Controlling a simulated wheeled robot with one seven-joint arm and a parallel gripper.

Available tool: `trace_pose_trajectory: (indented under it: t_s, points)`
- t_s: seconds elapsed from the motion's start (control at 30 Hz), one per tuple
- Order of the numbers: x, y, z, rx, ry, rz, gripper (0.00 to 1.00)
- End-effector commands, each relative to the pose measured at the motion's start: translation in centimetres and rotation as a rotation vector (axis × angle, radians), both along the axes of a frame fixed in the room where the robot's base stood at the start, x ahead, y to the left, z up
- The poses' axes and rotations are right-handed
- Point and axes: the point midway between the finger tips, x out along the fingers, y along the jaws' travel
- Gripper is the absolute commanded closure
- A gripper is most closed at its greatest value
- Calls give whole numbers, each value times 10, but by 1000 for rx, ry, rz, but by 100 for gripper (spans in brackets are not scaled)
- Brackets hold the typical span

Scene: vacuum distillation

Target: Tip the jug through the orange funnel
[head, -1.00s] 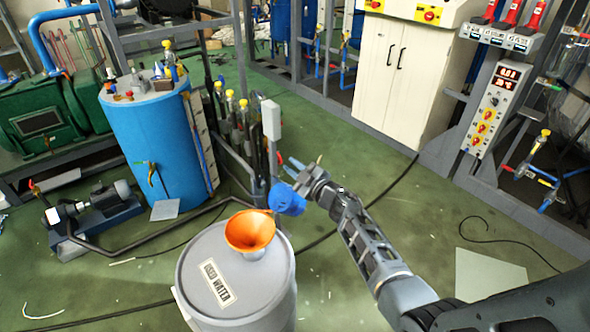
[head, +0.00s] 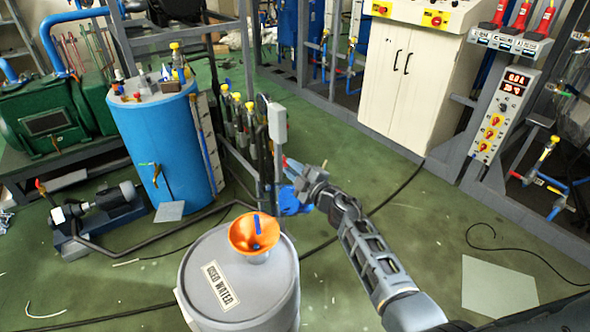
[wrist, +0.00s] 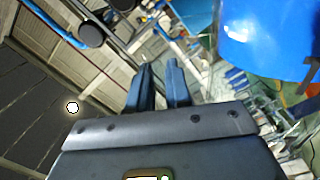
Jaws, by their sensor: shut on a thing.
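The blue jug (head: 291,203) is in my gripper (head: 306,184) just right of and a little above the funnel in the head view. My gripper is shut on it and partly hides it, so its exact tilt is hard to tell. The orange funnel (head: 241,236) sits on top of the grey used-water drum (head: 206,257). A blue upright streak (head: 257,222) shows over the funnel, with blue at the bowl's bottom; it looks like liquid. The wrist view shows my fingers (wrist: 162,85) and a large glossy blue surface at upper right that I cannot identify surely.
A grey post with a box (head: 277,122) and several yellow-capped valves stand behind the jug. A blue tank (head: 158,140) and a pump (head: 105,208) are at left. A white cabinet (head: 405,85) stands at back. Green floor right of my arm is mostly clear.

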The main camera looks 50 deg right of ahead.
Motion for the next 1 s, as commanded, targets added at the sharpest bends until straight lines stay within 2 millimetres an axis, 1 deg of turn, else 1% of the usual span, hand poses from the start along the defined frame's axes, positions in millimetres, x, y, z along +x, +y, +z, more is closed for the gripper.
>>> trace_pose_trajectory:
  t_s: [0.03, 1.0]
  points:
    - [1, 1, 3, -11, 0, 1, 100]
    - [7, 24, 18, -215, 60, 0, 100]
